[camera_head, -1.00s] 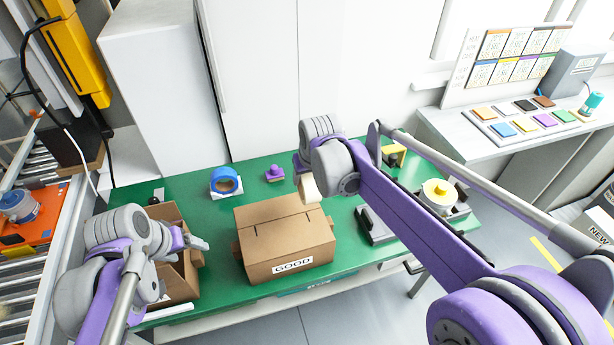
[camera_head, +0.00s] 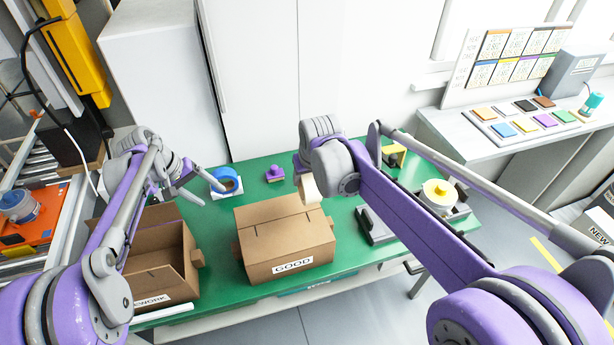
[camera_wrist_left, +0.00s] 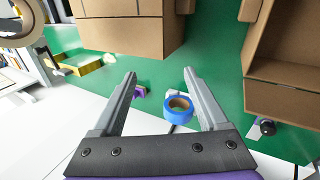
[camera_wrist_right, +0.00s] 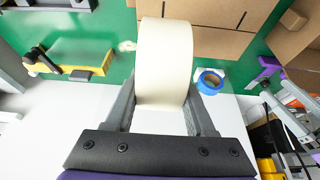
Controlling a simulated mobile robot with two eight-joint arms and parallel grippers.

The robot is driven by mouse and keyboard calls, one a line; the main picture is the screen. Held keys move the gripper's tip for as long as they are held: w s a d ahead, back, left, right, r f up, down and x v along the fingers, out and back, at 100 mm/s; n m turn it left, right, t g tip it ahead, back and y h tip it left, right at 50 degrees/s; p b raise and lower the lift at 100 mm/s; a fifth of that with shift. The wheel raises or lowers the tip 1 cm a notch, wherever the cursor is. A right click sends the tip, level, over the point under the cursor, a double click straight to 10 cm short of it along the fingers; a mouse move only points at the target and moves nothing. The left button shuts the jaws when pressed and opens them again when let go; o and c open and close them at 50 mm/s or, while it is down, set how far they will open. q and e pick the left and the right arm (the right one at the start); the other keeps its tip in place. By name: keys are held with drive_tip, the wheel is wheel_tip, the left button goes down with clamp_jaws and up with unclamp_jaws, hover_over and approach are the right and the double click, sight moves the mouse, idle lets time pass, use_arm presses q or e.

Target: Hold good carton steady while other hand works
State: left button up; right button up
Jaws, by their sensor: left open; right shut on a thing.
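The good carton (camera_head: 285,240) is a brown box with closed top flaps and a GOOD label, on the green table. It also shows at the top of the left wrist view (camera_wrist_left: 130,30) and the right wrist view (camera_wrist_right: 215,40). My left gripper (camera_head: 197,187) is open and empty, near the blue tape roll (camera_head: 226,180), apart from the carton; the roll shows beyond its fingers in the left wrist view (camera_wrist_left: 179,110). My right gripper (camera_wrist_right: 162,110) is shut on a cream tape roll (camera_wrist_right: 165,60), at the carton's back right edge. Contact with the carton cannot be told.
An open rework carton (camera_head: 160,262) stands left of the good carton. A purple knob (camera_head: 274,173) sits behind it. A grey fixture (camera_head: 375,225) and a yellow-topped round part (camera_head: 438,195) are on the right. Bare green table (camera_head: 215,222) lies between the cartons.

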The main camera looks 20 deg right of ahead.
sight(236, 213)
use_arm(q)
drive_tip(key=x, duration=1.1)
drive_tip(key=shift+d+f, duration=0.2)
drive_tip(key=shift+f, duration=0.1)
drive_tip(key=shift+c, duration=0.3)
clamp_jaws()
drive_tip(key=shift+s, duration=0.1)
